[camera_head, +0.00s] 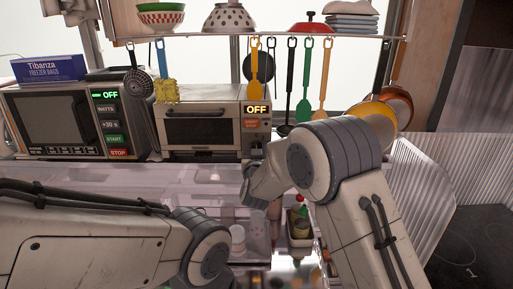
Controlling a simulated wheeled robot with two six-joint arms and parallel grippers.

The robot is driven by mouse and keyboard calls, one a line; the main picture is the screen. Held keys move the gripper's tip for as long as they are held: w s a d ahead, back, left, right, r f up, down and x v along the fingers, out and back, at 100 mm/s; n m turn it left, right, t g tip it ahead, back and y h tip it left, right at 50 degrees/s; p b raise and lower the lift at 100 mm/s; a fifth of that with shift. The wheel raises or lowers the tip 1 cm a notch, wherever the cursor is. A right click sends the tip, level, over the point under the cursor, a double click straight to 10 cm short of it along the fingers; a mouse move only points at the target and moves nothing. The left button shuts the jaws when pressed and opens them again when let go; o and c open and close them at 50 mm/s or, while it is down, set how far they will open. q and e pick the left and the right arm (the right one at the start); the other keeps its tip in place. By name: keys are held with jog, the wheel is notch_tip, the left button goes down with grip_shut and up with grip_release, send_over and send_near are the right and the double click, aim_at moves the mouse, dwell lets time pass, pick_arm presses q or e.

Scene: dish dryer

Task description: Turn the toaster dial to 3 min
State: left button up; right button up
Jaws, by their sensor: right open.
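The toaster (201,127), a small oven with a dark window and a handle, stands on the counter at the centre left. The toaster dial appears to be low on the right-hand panel, partly hidden and too small to read. My right gripper (255,163) is open just in front of the lower right of the toaster, close to the dial. I cannot tell whether it touches it. My left arm comes in at the lower left; its gripper is not visible.
A microwave (75,119) stands left of the toaster with a blue freezer-bag box (47,68) on top. Utensils (307,82) hang from the shelf (290,36) above. A stovetop (470,245) is at the right.

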grip_shut()
